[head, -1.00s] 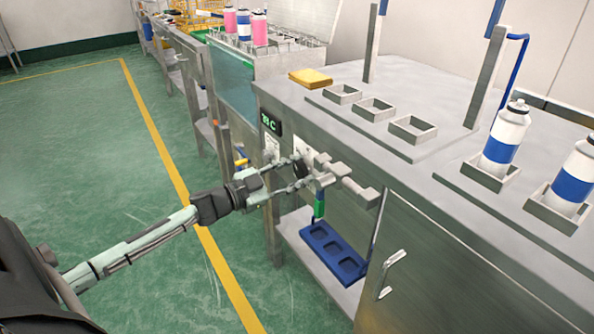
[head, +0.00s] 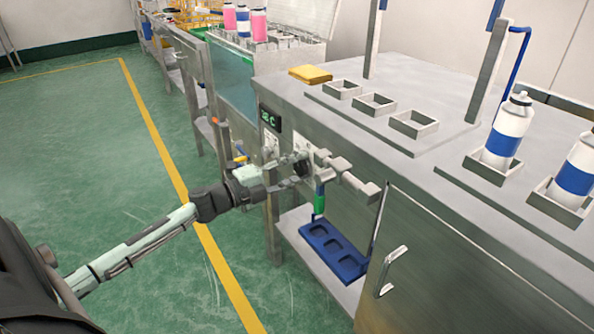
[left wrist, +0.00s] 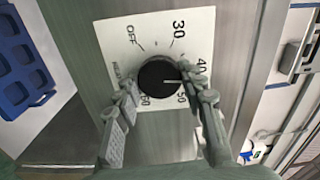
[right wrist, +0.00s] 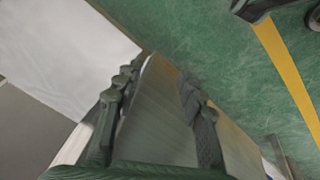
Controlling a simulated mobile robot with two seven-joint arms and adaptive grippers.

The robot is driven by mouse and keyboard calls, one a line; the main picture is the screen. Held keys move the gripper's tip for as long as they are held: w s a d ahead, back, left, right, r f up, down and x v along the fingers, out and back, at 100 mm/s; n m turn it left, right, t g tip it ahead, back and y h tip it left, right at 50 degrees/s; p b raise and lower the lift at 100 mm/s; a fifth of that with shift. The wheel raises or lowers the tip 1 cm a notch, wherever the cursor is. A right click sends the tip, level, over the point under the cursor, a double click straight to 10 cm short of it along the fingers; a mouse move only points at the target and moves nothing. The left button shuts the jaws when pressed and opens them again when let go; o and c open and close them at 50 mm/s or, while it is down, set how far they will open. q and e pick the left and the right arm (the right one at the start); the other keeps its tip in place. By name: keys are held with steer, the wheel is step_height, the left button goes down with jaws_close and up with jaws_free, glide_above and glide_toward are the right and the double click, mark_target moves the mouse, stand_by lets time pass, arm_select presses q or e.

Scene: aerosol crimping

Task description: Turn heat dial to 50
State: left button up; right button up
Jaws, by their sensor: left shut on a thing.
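The heat dial (left wrist: 155,80) is a round black knob on a white scale plate in the left wrist view. Its white pointer line lies between the 40 and 50 marks. In the head view the dial (head: 302,166) is on the bench's front panel, partly hidden by my gripper. My left gripper (left wrist: 157,78) is shut on the dial, one finger on each side of it. It also shows in the head view (head: 298,171). My right gripper (right wrist: 160,72) shows only in its own wrist view, with fingers apart and nothing between the tips.
A small green-lit temperature display (head: 271,119) sits above and left of the dial; its digits are hard to read. A blue tray (head: 334,250) lies on the lower shelf. A door handle (head: 392,271) protrudes further right.

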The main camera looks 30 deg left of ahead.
arm_select(q)
steer(key=shift+f+m+b, duration=0.15)
steer(key=shift+m+b, duration=0.2)
steer(key=shift+m, duration=0.55)
steer(key=m+b, duration=0.3)
steer(key=m, duration=0.3)
steer(key=shift+m, duration=0.4)
steer(key=shift+m+b, duration=0.55)
steer(key=shift+m, duration=0.25)
arm_select(e)
step_height(320, 180, up, 12)
steer(key=s+t, duration=0.1)
steer(key=shift+a+f+h, duration=0.2)
steer(key=shift+a+h, duration=0.05)
steer(key=shift+h, duration=0.05)
steer(key=shift+s, duration=0.1)
arm_select(q)
steer(key=o, duration=1.2)
steer(key=shift+c, duration=0.2)
steer(key=shift+s+a, duration=0.1)
steer(key=v, duration=1.2)
